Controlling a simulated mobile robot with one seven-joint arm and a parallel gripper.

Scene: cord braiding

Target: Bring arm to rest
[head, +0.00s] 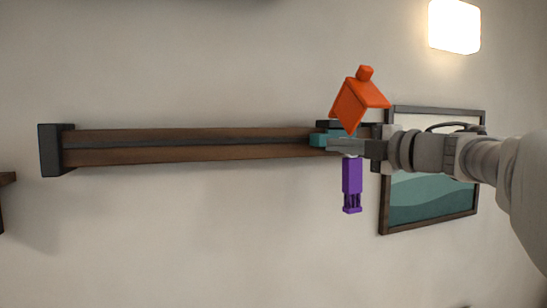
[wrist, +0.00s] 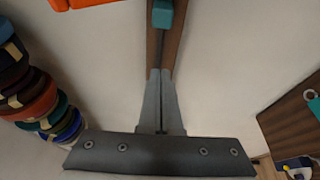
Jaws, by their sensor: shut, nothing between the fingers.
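My gripper (head: 331,147) is at the right end of a wooden rail, its fingers pointing left. In the wrist view my gripper (wrist: 161,72) has its two fingers together, with nothing between them, in front of the rail (wrist: 154,45). A teal block (head: 321,139) sits on the rail beside the fingertips; it also shows ahead of them in the wrist view (wrist: 163,14). I cannot tell whether the fingers touch it. The rail's far right end is hidden behind my gripper.
A framed picture (head: 430,203) hangs behind my arm. Several coloured rolls (wrist: 35,100) stand at left in the wrist view.

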